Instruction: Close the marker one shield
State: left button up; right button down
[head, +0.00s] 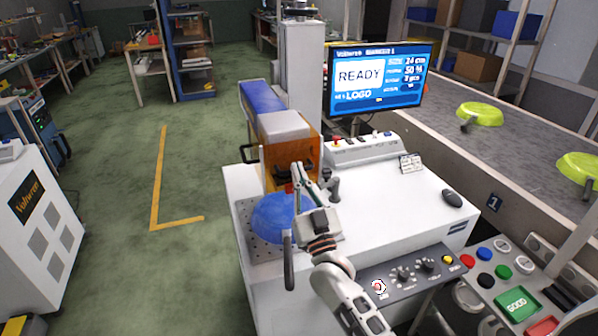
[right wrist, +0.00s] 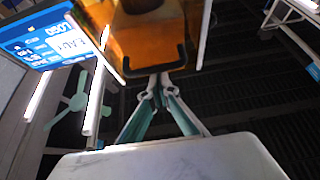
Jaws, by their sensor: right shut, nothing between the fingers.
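The marker one shield (head: 308,155) is a see-through orange cover at the front of the laser marker's blue and grey head. Its lower edge stands above a blue pan (head: 268,216) lying on the perforated plate, with the pan's grey handle toward me. My right gripper (head: 297,168) is shut and empty, its fingertips just in front of the shield. In the right wrist view the shield (right wrist: 135,32) fills the top, with a dark bar handle (right wrist: 155,68) along its edge. The shut fingertips (right wrist: 159,78) are close to that bar; I cannot tell whether they touch. My left gripper is out of view.
A monitor (head: 375,77) reading READY stands behind the white bench. A mouse (head: 452,199) and a small card (head: 411,164) lie on the bench. A conveyor at right carries green pans (head: 480,114). A control panel (head: 400,275) is at the front edge.

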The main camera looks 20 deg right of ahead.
notch_tip(320, 180, down, 14)
jog(key=b, duration=0.8)
